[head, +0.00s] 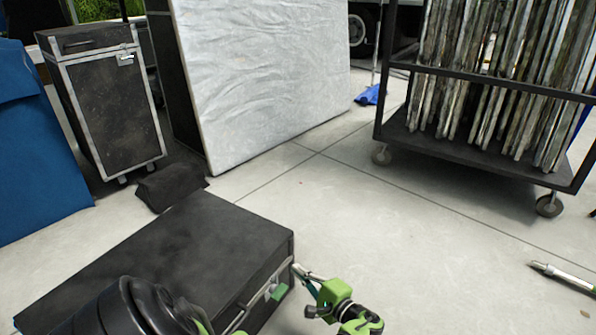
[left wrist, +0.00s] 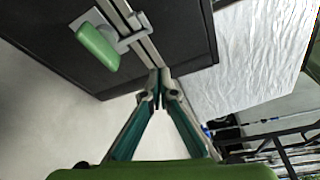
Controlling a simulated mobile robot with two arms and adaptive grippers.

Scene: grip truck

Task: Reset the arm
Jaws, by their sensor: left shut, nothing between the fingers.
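My left gripper (head: 300,270) is in front of the right end of a black case (head: 180,250) on the floor. Its fingers are shut and empty. In the left wrist view the fingertips (left wrist: 158,84) meet close to the metal trim of the case (left wrist: 180,35), and I cannot tell whether they touch it. A green latch handle (left wrist: 97,46) shows beside the trim. It also shows in the head view (head: 278,291). My right gripper is not in view.
A wrapped white panel (head: 265,75) stands behind the case. A wheeled cart (head: 470,160) with upright boards is at the right. A tall black case (head: 110,110) and a blue object (head: 40,160) are at the left. A metal pole (head: 565,277) lies at the right. Mid-right floor is clear.

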